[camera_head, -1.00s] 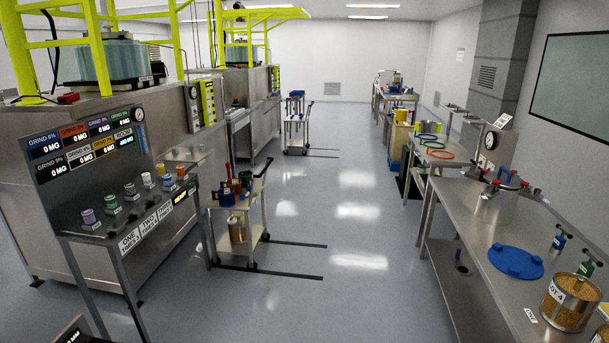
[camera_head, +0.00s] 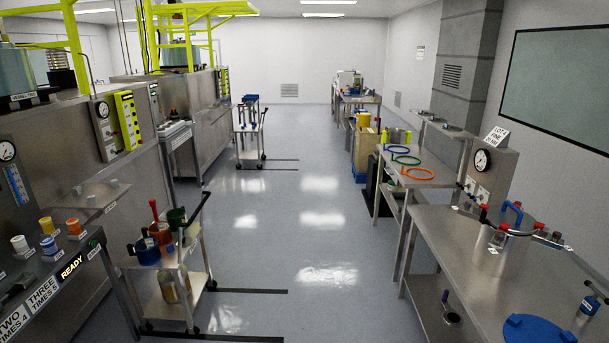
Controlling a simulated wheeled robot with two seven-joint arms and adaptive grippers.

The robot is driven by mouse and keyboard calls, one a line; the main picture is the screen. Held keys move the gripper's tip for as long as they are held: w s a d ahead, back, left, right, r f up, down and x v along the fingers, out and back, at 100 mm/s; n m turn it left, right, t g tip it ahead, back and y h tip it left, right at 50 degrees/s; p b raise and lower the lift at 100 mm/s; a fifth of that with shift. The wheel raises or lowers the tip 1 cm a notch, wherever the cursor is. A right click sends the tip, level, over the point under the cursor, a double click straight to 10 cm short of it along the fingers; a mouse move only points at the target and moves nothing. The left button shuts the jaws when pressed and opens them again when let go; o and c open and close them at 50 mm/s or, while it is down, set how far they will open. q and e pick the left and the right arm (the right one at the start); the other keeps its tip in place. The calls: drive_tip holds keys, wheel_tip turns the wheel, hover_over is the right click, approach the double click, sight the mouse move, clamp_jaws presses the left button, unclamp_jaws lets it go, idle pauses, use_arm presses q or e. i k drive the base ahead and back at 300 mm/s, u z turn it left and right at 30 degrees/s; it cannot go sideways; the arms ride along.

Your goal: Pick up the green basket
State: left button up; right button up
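A green ring (camera_head: 406,160) lies on the right-hand table between a blue ring and an orange ring. Neither of my grippers is in view.
A second cart (camera_head: 250,135) stands farther down the aisle. A steel bench (camera_head: 470,245) with a pressure vessel (camera_head: 497,250) and a blue lid (camera_head: 537,330) runs along the right. The left bench (camera_head: 65,265) holds small coloured cups. The floor (camera_head: 310,235) between is clear.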

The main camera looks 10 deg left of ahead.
sight(179, 218)
drive_tip(key=u, duration=0.05)
drive_tip(key=i, duration=1.95)
drive_tip(key=u, duration=0.5)
drive_tip(key=i, duration=1.95)
drive_tip(key=u, duration=1.1)
drive_tip(key=i, duration=1.2)
drive_tip(key=u, duration=0.35)
